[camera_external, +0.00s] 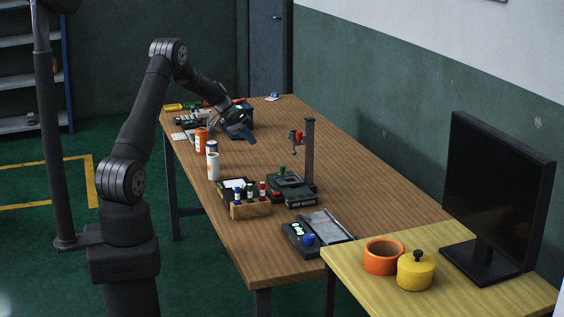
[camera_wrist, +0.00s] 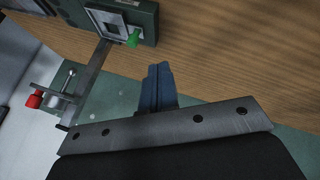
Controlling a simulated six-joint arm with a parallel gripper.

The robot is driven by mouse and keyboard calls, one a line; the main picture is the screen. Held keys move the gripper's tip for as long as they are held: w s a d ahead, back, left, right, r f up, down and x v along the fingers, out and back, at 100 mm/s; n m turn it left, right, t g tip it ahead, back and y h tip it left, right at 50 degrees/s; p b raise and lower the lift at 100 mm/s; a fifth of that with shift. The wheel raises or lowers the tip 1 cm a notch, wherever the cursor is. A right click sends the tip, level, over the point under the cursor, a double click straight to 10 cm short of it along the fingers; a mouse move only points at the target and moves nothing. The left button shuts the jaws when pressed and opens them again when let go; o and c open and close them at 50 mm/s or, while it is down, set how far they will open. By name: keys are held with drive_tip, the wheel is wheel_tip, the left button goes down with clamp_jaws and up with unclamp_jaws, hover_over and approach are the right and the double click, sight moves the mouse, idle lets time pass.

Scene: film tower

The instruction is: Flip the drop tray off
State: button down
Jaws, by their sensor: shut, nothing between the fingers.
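A shallow grey tray (camera_external: 325,224) lies at the near right of the brown table, beside a black box (camera_external: 296,238) with a lit display and a blue knob. I cannot tell for certain that it is the drop tray. The tower (camera_external: 310,150) is a grey post on a dark base with a green knob (camera_external: 282,170). The green knob also shows in the wrist view (camera_wrist: 133,38), at the top. My gripper (camera_external: 252,138) is shut and empty. It is above the table, left of and beyond the tower. Its blue fingers (camera_wrist: 157,85) are together, apart from the tower.
A red knob (camera_external: 298,135) on a clamp sticks out from the post. A wooden rack (camera_external: 250,210) with several capped vials stands left of the tower base. White and orange bottles stand along the left edge. A yellow pot (camera_external: 416,270) and monitor stand on the right table.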

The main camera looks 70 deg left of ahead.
sight(286, 177)
drive_tip(key=x, duration=1)
drive_tip(key=shift+d, duration=0.1)
drive_tip(key=shift+w+d+r, duration=0.1)
drive_tip(key=shift+w+d, duration=0.1)
drive_tip(key=shift+d, duration=0.35)
drive_tip(key=shift+w+d+r, duration=0.1)
drive_tip(key=shift+w+d, duration=0.15)
drive_tip(key=shift+d, duration=0.35)
drive_tip(key=shift+w+d+f, duration=0.1)
drive_tip(key=shift+w+d, duration=0.25)
drive_tip(key=shift+d, duration=0.2)
drive_tip(key=d, duration=0.3)
drive_tip(key=shift+d, duration=0.65)
